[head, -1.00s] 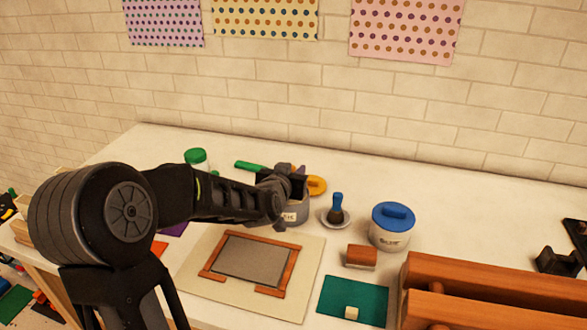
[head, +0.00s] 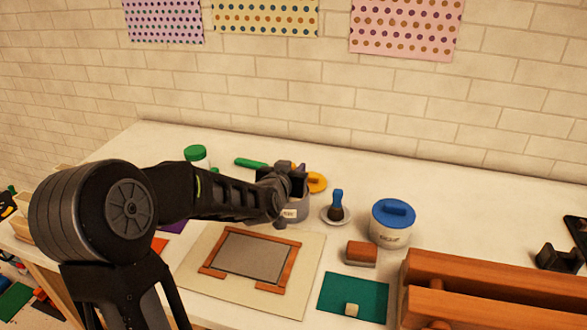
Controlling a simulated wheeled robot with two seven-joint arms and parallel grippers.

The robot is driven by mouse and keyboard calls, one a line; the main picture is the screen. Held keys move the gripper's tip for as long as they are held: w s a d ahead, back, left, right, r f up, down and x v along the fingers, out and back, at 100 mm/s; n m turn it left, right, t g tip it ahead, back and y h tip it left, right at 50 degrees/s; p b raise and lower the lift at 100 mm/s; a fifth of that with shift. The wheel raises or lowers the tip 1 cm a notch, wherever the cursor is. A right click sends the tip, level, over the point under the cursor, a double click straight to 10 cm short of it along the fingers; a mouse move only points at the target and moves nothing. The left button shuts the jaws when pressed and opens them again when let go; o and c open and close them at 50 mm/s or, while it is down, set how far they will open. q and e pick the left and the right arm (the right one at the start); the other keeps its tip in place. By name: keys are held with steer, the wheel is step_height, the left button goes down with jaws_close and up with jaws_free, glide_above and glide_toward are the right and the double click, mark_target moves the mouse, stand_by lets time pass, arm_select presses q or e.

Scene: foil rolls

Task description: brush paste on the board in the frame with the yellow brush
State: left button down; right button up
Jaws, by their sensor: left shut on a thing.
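The grey board (head: 250,257) lies flat inside a brown wooden frame (head: 288,267) on a cream mat (head: 208,287). My left gripper (head: 292,182) is over a grey pot (head: 298,208) with a white label, behind the frame. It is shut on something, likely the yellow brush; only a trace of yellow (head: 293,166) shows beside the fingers. The rest of the held thing is hidden by the gripper and the pot. My right gripper is not in view.
A yellow lid (head: 316,182) lies beside the pot. A blue-handled brush (head: 337,203) stands on a small dish. A blue-lidded pot (head: 392,223), a brown block (head: 361,253) and a green mat (head: 353,300) are to the right. A green-lidded jar (head: 195,155) stands behind my arm.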

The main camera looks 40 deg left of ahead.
arm_select(q)
steer(key=shift+s+f+b, duration=0.1)
steer(key=shift+f+b, duration=0.65)
stand_by(1.9)
step_height(320, 180, up, 8)
steer(key=p, duration=0.5)
steer(key=shift+f, duration=0.25)
stand_by(0.7)
